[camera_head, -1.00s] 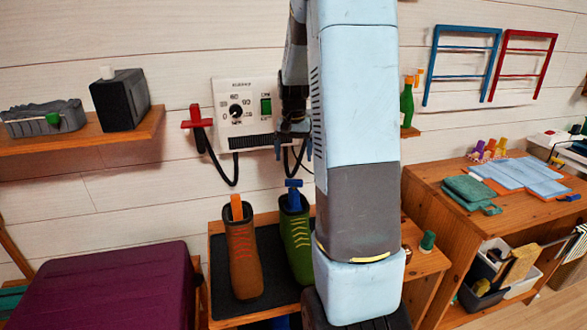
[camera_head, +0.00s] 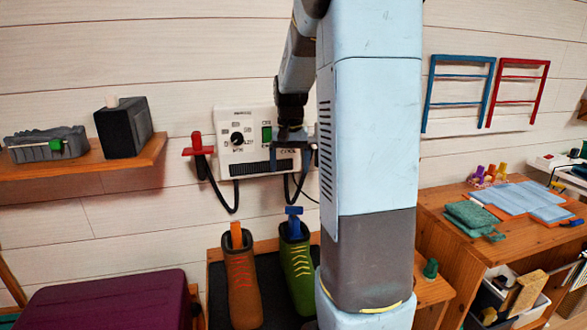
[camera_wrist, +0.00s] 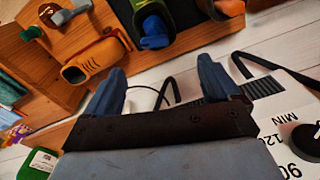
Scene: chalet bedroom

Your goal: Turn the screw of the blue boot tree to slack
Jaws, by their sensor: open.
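The blue boot tree (camera_head: 293,224) stands upright in the green boot (camera_head: 296,270), its blue crosspiece showing above the boot's opening. In the wrist view its blue top (camera_wrist: 155,32) lies beyond my fingertips, toward the top of the picture. My gripper (camera_head: 295,155) is open and empty. In the head view it appears above the blue boot tree, in front of the wall unit. In the wrist view both blue fingers of my gripper (camera_wrist: 162,68) are spread apart, with nothing between them. The lower part of the green boot is partly hidden by my arm.
A brown boot (camera_head: 242,290) with an orange tree (camera_head: 236,235) stands left of the green boot. The white wall unit (camera_head: 245,140) has a dial and hanging black hoses. A purple box (camera_head: 110,302) is at lower left. A desk (camera_head: 455,215) stands at right.

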